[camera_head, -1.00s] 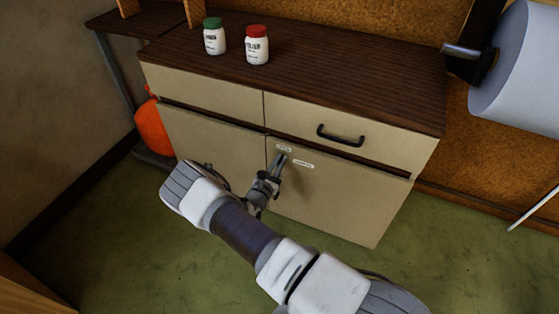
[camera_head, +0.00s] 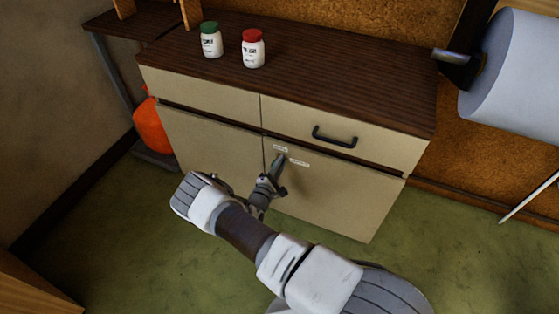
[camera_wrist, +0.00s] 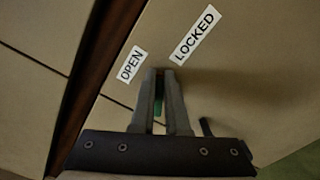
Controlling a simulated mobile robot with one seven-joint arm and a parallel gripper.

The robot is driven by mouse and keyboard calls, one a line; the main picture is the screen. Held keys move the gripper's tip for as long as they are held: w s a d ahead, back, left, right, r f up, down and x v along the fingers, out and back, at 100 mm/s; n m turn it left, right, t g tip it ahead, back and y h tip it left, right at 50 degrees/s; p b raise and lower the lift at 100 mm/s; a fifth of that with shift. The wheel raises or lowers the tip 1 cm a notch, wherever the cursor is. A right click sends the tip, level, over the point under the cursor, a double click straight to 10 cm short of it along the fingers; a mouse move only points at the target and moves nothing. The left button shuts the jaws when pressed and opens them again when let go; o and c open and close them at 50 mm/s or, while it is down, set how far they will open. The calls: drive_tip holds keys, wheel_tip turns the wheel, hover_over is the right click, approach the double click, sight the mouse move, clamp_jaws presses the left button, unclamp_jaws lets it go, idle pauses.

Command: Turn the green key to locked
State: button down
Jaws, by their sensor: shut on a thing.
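The green key (camera_wrist: 158,107) shows as a small green patch between my fingers in the wrist view; most of it is hidden. My gripper (camera_wrist: 163,78) is shut on it, with the fingertips close to the cabinet door. The label OPEN (camera_wrist: 131,64) is just left of the fingertips and the label LOCKED (camera_wrist: 195,35) is above and to their right. In the head view my gripper (camera_head: 278,164) is at the upper left of the right-hand door (camera_head: 335,200), and the key cannot be made out. The key's exact angle is hidden by my fingers.
The cabinet has a dark wooden top (camera_head: 330,80) with a green-lidded jar (camera_head: 211,42) and a red-lidded jar (camera_head: 253,50). A drawer with a black handle (camera_head: 335,137) is above the door. An orange object (camera_head: 152,128) stands left of the cabinet. The green floor in front is open.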

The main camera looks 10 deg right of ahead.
drive_tip(key=shift+f+m+p, duration=0.2)
drive_tip(key=shift+m+p, duration=0.2)
drive_tip(key=shift+m, duration=0.7)
drive_tip(key=shift+f+m+p, duration=0.15)
drive_tip(key=shift+m+p, duration=0.2)
drive_tip(key=shift+m, duration=0.75)
drive_tip(key=c, duration=0.9)
unclamp_jaws()
drive_tip(key=p+v, duration=0.3)
drive_tip(key=v, duration=1.4)
drive_tip(key=shift+s+a, duration=0.1)
drive_tip(key=shift+s, duration=0.1)
drive_tip(key=shift+r, duration=0.1)
